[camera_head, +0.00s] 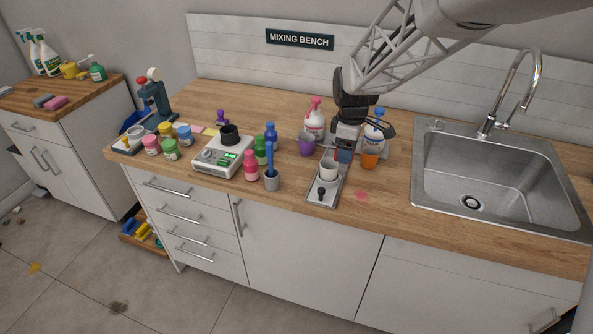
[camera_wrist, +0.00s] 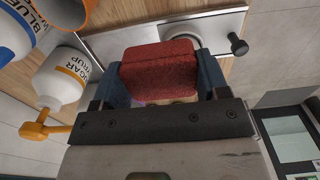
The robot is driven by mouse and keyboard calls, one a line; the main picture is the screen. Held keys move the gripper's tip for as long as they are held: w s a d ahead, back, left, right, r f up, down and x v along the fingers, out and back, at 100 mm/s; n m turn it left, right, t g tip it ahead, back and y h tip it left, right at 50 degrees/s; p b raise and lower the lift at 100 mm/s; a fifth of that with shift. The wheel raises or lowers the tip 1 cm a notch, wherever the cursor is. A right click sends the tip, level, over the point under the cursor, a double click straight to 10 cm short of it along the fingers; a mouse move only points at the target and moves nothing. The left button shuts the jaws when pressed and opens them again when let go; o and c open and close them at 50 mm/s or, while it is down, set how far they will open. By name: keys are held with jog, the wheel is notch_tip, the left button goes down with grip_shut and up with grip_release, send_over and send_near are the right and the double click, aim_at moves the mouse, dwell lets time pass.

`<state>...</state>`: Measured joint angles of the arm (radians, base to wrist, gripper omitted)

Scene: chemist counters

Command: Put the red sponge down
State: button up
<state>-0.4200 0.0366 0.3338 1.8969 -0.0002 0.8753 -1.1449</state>
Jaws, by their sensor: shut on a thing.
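My gripper (camera_head: 344,156) points down over the mixing bench counter, near the back end of a narrow metal tray (camera_head: 312,197). In the wrist view, the red sponge (camera_wrist: 160,72) sits between the two blue fingers of my gripper (camera_wrist: 162,82), which is shut on it. The sponge is a rounded block with a rough surface. The metal tray (camera_wrist: 110,42) lies behind it in that view. In the head view the sponge is not clearly visible, hidden by the fingers. I cannot tell whether it touches the surface below.
A purple cup (camera_head: 306,146) is to the left, an orange cup (camera_head: 370,160) to the right, bottles (camera_head: 314,121) behind. The sink (camera_head: 470,195) is further right.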

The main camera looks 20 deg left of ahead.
jog(key=r, duration=0.2)
send_over(295, 170)
jog(key=shift+f, duration=0.25)
jog(key=shift+f, duration=3.15)
jog(key=shift+f, duration=0.1)
jog(key=shift+f, duration=1.75)
jog(key=shift+f, duration=0.15)
jog(key=o, duration=1)
jog(key=shift+o, duration=0.2)
